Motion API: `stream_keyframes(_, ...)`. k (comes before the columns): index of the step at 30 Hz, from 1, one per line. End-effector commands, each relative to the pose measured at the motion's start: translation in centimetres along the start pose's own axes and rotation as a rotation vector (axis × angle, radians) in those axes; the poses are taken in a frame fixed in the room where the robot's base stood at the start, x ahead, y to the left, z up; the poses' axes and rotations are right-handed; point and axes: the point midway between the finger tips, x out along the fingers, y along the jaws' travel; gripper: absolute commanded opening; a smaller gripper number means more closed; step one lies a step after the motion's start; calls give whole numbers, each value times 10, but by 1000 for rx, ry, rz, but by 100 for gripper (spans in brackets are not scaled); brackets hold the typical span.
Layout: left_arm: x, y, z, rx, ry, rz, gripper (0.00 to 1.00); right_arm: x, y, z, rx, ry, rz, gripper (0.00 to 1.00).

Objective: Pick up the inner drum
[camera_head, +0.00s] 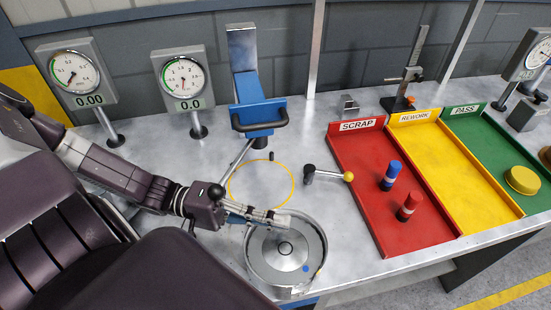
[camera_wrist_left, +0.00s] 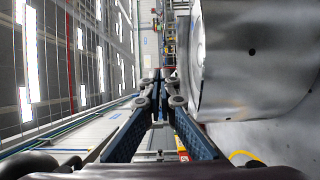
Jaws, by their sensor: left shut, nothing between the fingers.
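The drum (camera_head: 313,274) is a round grey metal piece at the front edge of the bench, open at the top, with a raised hub and a small blue dot inside. In the left wrist view the drum's curved metal wall (camera_wrist_left: 255,60) fills the right side, with one small dark hole. My left gripper (camera_head: 280,218) reaches in from the left, its tips at the drum's far rim. In the left wrist view its blue fingers (camera_wrist_left: 157,82) come together, shut and empty, beside the drum wall. I cannot tell whether they touch it. My right gripper is not in view.
An empty yellow ring (camera_head: 262,164) is marked on the bench behind the drum. A lever with a yellow knob (camera_head: 348,177) stands to the right. The red scrap tray (camera_head: 365,170) holds a blue and a red marker-like piece. Gauges (camera_head: 184,77) and a blue stand (camera_head: 262,112) are behind.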

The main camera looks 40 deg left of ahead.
Motion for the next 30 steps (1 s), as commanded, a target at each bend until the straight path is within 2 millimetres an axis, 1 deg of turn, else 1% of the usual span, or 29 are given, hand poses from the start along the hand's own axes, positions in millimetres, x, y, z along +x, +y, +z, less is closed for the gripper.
stream_keyframes(1,-2,0,-13,7,3,1,0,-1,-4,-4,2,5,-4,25)
stream_keyframes(4,-8,1,-34,6,3,2,0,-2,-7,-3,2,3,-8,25)
stream_keyframes(11,-19,1,-80,5,4,2,0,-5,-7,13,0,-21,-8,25)
stream_keyframes(15,-19,-25,-78,-3,1,3,0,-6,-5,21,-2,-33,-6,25)
stream_keyframes(21,-19,-52,-78,-2,2,2,0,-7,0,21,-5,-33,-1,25)
stream_keyframes(22,-18,-48,-75,-3,0,1,0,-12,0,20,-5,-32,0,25)
stream_keyframes(24,-18,-48,-71,-3,0,0,0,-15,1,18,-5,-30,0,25)
stream_keyframes(30,-17,-50,-68,-1,1,0,0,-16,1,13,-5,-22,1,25)
